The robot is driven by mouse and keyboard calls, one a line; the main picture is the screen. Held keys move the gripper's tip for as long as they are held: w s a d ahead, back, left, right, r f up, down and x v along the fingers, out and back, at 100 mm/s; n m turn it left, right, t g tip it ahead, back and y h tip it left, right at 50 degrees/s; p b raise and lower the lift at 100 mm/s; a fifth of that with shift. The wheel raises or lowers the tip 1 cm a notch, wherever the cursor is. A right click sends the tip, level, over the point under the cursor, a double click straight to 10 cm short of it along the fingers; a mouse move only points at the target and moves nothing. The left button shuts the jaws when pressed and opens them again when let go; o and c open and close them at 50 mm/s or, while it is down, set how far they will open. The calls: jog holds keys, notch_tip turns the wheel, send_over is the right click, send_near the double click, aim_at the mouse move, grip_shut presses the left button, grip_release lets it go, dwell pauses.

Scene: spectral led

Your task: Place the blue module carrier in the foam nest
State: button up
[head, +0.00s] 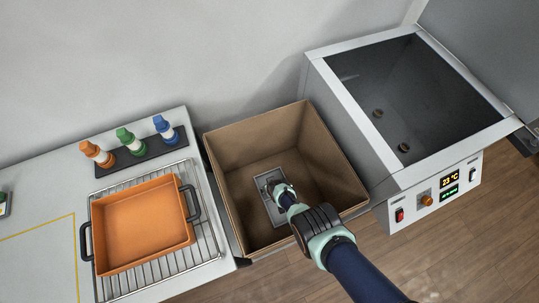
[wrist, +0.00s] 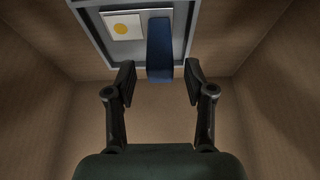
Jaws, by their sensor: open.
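A grey rectangular plate lies at the bottom of the brown box in the head view (head: 281,212) and in the wrist view (wrist: 101,42). In the wrist view it bears a blue bar (wrist: 159,50), which looks like part of the module carrier, and a white square with a yellow disc (wrist: 122,26). My gripper (wrist: 160,70) is open and empty, its fingertips on either side of the blue bar's near end, with gaps left and right. In the head view my gripper (head: 272,186) reaches down into the box over the plate and hides part of it. I cannot make out a foam nest.
The brown box (head: 228,137) has high walls close around my gripper. A grey chamber (head: 345,110) with an open lid stands to the right. On the left, an orange tray (head: 140,224) sits on a wire rack (head: 212,236), with coloured bottles (head: 130,141) behind.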

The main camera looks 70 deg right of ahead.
jog(key=p+v, duration=1)
